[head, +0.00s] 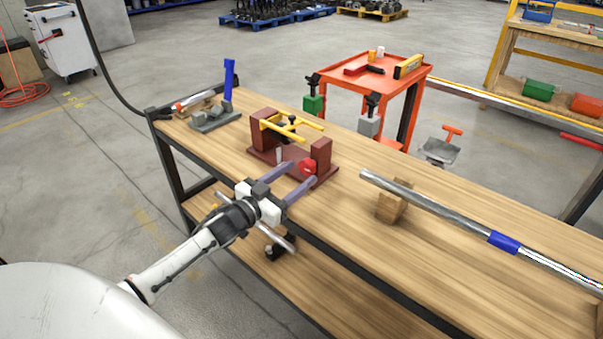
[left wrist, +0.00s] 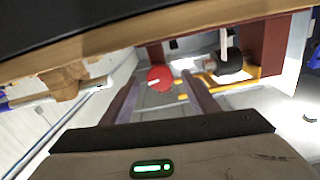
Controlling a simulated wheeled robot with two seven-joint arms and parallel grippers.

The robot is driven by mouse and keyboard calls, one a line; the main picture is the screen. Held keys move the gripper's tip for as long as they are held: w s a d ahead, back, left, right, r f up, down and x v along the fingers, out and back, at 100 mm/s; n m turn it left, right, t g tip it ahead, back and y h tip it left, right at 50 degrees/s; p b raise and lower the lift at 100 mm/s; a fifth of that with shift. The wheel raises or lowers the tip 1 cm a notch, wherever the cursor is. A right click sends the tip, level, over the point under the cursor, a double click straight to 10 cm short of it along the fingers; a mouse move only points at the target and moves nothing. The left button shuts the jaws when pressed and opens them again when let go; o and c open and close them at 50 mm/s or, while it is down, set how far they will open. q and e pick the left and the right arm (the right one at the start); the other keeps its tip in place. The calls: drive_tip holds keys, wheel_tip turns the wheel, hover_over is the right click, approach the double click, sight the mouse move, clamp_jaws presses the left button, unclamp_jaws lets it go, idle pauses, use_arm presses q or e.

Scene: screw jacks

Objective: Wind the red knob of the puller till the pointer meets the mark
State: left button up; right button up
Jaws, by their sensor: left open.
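The puller (head: 262,150) is a dark red frame with two uprights and yellow bars, standing on the wooden workbench. Its red knob (head: 307,166) sits on the near right upright and also shows in the left wrist view (left wrist: 160,78), with a pale stripe on it. My left gripper (head: 302,172) is open, its two fingers reaching toward the knob from the front. In the left wrist view the knob appears between the fingertips (left wrist: 165,85); I cannot tell whether they touch it. The pointer and the mark cannot be made out. My right gripper is not in view.
A metal bar with a blue band (head: 450,215) rests on a wooden block (head: 393,203) to the right. A grey fixture with a blue lever (head: 215,115) stands at the bench's far left. An orange cart (head: 407,82) stands behind the bench (head: 345,235).

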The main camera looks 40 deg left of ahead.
use_arm(q)
drive_tip(key=shift+w+d, duration=0.1)
drive_tip(key=shift+w, duration=1.1)
drive_tip(key=c, duration=1)
drive_tip(key=shift+c, duration=0.2)
drive_tip(key=shift+m, duration=0.3)
